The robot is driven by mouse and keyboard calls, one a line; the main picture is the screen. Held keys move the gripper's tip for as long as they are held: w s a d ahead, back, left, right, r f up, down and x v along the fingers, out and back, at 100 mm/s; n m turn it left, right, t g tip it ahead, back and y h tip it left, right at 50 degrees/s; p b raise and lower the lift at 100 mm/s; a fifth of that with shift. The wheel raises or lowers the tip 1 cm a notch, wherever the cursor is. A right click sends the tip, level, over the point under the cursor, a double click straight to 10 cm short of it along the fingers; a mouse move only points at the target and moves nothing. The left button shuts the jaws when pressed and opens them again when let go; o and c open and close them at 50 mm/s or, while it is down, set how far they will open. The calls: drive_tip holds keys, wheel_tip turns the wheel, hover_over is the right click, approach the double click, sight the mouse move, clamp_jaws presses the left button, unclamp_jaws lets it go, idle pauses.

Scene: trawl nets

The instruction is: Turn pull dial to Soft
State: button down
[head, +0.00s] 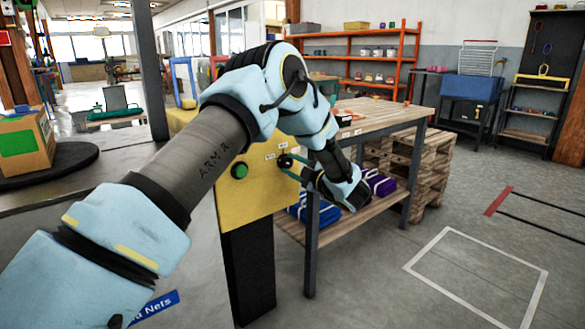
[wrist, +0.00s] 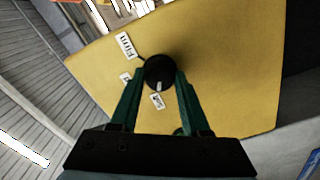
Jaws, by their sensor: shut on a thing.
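The pull dial (wrist: 158,70) is a round black knob on a yellow panel (wrist: 225,70). It also shows on the panel's right part in the head view (head: 285,161). My gripper (wrist: 159,77) is shut on the dial, with a green finger on each side of it. A white mark sits on the dial's lower edge in the wrist view, toward a small label (wrist: 157,101). A label reading "Firm" (wrist: 125,45) is at the upper left, with another small label (wrist: 126,79) below it. The small labels are too blurred to read. In the head view my gripper (head: 294,166) reaches the dial from the right.
A green button (head: 239,170) sits on the same panel, left of the dial. A wooden workbench (head: 385,116) with blue and purple bundles on its lower shelf stands close behind my gripper. Open floor (head: 390,290) lies to the right.

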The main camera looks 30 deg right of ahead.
drive_tip(key=shift+c, duration=1.9)
unclamp_jaws()
drive_tip(key=shift+s, duration=0.1)
drive_tip(key=s+d, duration=0.2)
drive_tip(key=s, duration=0.8)
drive_tip(key=shift+s, duration=0.25)
